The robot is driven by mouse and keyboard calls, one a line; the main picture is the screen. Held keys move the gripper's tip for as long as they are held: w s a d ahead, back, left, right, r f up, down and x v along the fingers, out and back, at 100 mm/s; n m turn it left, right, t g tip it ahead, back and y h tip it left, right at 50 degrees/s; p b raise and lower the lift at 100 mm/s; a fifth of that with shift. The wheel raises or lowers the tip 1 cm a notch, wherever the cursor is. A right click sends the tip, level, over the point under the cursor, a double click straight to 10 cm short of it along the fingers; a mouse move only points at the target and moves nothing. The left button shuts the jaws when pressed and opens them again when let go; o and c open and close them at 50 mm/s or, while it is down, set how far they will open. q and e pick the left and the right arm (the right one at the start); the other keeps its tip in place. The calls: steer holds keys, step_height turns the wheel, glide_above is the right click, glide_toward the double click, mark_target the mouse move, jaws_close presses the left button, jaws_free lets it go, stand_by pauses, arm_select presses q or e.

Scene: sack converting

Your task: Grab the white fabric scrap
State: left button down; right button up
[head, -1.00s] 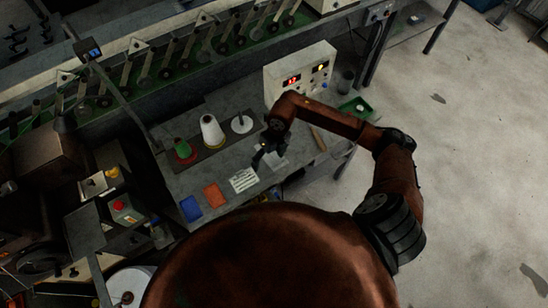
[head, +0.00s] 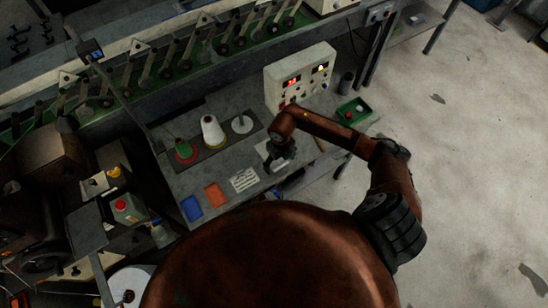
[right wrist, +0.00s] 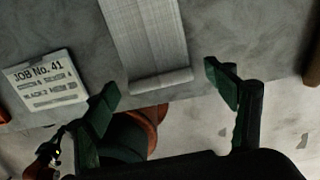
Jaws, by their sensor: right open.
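A pale ribbed fabric scrap (right wrist: 148,38) lies flat on the grey bench, with its near end close to the bench's front edge. In the head view the scrap (head: 263,150) shows only in part, as my right arm and gripper cover some of it. My right gripper (head: 279,160) is over the bench beside the scrap. In the right wrist view its dark green fingers (right wrist: 165,94) are spread wide with nothing between them, and the scrap's near end lies just beyond the gap.
A job card (right wrist: 46,80) lies left of the scrap. An orange card (head: 214,195) and a blue card (head: 191,208) lie farther left. A white cone (head: 211,131), a control box (head: 300,76) and a green tray (head: 355,111) stand behind and to the right.

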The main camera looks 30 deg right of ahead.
steer(key=c, duration=0.9)
steer(key=shift+r, duration=0.1)
